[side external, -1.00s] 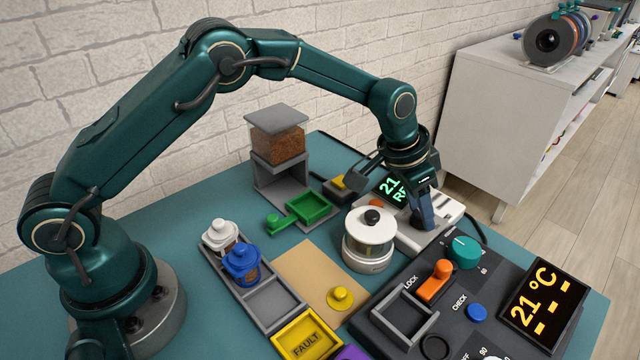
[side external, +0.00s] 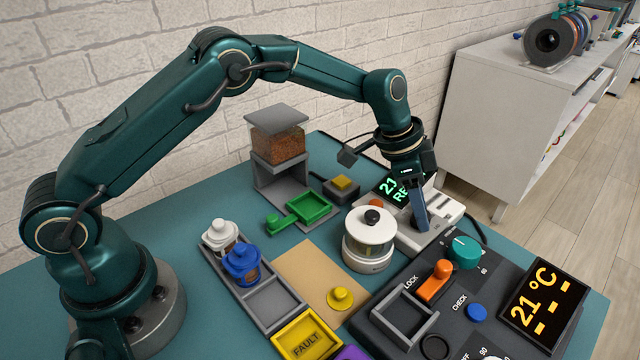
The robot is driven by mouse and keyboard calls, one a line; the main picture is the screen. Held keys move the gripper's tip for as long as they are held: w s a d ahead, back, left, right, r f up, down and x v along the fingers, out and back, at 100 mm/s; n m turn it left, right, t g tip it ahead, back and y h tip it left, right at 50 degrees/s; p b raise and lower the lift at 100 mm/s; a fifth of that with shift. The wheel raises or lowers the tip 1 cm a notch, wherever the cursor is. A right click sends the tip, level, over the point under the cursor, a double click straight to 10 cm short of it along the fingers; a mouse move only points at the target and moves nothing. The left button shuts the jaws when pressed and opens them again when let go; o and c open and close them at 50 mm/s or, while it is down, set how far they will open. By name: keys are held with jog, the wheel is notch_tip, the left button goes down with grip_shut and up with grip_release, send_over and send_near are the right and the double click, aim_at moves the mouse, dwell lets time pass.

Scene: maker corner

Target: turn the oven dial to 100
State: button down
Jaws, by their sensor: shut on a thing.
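My gripper (side external: 421,222) points down over the white unit (side external: 447,212) with a green-lit readout (side external: 389,190) that starts "21 RE". Its jaws are shut at the top of that unit on a part hidden behind the fingers; I cannot make out what it is. On the dark control panel (side external: 392,343), a teal dial (side external: 464,252) with printed numbers, 80 among them, sits right of the gripper and apart from it. A white round dial (side external: 490,357) with 90 and OFF marks is cut off at the bottom edge. The panel's screen (side external: 541,306) reads 21 °C.
A lidded glass jar (side external: 369,238) stands close left of the gripper. An orange lever (side external: 436,281), a blue button (side external: 477,312) and a grey frame (side external: 404,316) rise from the panel. Left are a green tray (side external: 308,207), blue and white jars (side external: 241,262) and a yellow FAULT bin (side external: 306,334).

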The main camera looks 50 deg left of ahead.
aim_at(404, 222)
jog(key=c, duration=0.7)
grip_release()
jog(key=shift+c, duration=0.2)
jog(key=shift+v, duration=2.55)
